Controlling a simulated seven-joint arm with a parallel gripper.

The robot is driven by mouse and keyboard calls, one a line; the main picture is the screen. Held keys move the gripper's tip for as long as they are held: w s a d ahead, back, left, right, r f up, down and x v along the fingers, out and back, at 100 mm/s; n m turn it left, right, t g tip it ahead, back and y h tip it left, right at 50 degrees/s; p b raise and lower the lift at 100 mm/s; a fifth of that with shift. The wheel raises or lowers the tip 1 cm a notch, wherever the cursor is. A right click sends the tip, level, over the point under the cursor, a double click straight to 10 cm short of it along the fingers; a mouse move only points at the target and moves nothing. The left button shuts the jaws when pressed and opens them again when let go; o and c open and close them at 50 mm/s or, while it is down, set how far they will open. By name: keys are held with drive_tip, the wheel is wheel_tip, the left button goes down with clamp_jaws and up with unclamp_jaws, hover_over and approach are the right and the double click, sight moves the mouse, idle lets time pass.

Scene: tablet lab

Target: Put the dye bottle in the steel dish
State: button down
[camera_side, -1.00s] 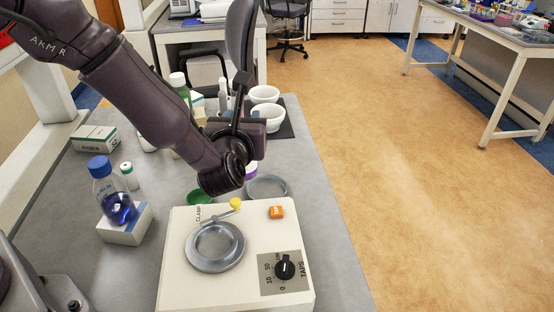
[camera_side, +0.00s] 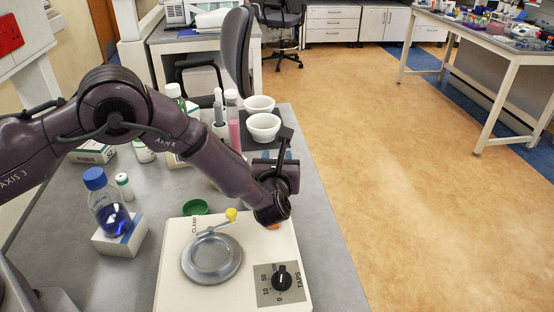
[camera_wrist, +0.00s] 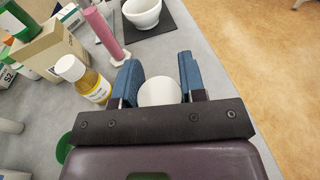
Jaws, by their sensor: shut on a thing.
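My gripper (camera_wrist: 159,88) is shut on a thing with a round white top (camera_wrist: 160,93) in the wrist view. Only its top shows, so I cannot tell for sure that it is the dye bottle. In the side view my wrist hides the held thing and the fingertips, behind the right back corner of the white machine (camera_side: 180,285). A round steel dish-like holder (camera_side: 212,258) sits on that machine. A separate grey dish seen behind the machine earlier is hidden now.
A blue-capped flask (camera_side: 110,205) stands on a white box at left. An amber bottle (camera_wrist: 91,84) and a pink cylinder (camera_wrist: 104,32) stand left of my fingers. White bowls (camera_side: 263,127) are at the back. A green lid (camera_side: 195,207) lies behind the machine. A yellow-knobbed clamp lever (camera_side: 231,215) sticks up.

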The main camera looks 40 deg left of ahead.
drive_tip(key=shift+f, duration=0.25)
drive_tip(key=shift+f, duration=0.15)
drive_tip(key=c, duration=0.7)
unclamp_jaws()
drive_tip(key=shift+s+d+r, duration=0.1)
drive_tip(key=shift+r, duration=0.5)
drive_tip(key=v, duration=1.1)
drive_tip(key=shift+s+d+f, duration=0.1)
drive_tip(key=shift+s+d, duration=0.1)
drive_tip(key=shift+s, duration=0.15)
